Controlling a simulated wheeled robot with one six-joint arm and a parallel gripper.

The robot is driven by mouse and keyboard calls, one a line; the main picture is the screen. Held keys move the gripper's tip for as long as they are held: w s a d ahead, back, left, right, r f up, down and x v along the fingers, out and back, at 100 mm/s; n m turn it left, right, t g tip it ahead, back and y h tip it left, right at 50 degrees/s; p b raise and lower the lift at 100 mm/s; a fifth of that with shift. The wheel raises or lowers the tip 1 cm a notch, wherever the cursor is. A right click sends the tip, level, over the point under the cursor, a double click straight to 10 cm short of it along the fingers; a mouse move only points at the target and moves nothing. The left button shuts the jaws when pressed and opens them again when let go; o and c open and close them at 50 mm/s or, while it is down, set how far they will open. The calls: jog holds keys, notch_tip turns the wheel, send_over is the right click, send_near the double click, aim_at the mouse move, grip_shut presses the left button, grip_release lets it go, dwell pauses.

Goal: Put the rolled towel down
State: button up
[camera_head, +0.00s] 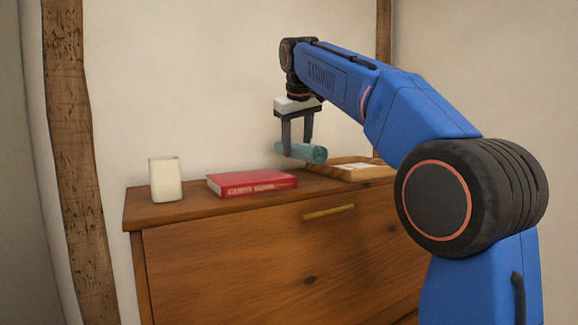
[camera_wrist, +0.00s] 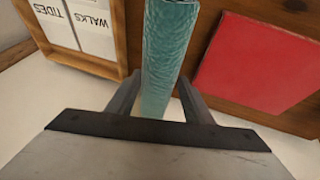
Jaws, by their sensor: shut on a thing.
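The rolled towel (camera_head: 314,153) is a teal roll held between the fingers of my gripper (camera_head: 298,150). In the head view it hangs a little above the top of the wooden dresser (camera_head: 200,206), lying roughly level. In the wrist view the towel (camera_wrist: 168,45) stands out between the two fingers of my gripper (camera_wrist: 160,105), which is shut on it. The fingers hide part of the towel in the head view. I see no contact between the towel and the dresser top.
A red book (camera_head: 252,183) lies on the dresser, left of the towel. A cream cup-like container (camera_head: 165,179) stands farther left. A wooden tray (camera_wrist: 118,30) holding cards labelled "TIDES" and "WALKS" (camera_wrist: 75,25) lies to the right in the head view. Bare wood shows between book and tray.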

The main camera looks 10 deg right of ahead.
jog(key=shift+f, duration=2.7)
jog(key=o, duration=1.1)
jog(key=shift+f, duration=0.1)
jog(key=shift+o, duration=0.5)
jog(key=v, duration=1.2)
jog(key=shift+w, duration=0.1)
jog(key=w+v, duration=0.1)
jog(key=v, duration=0.4)
jog(key=x, duration=1.1)
jog(key=shift+s+a+f, duration=0.15)
jog(key=shift+f, duration=0.05)
jog(key=shift+s+x, duration=0.1)
jog(key=shift+x, duration=1.25)
jog(key=shift+s+x, duration=0.15)
jog(key=shift+x, duration=1.25)
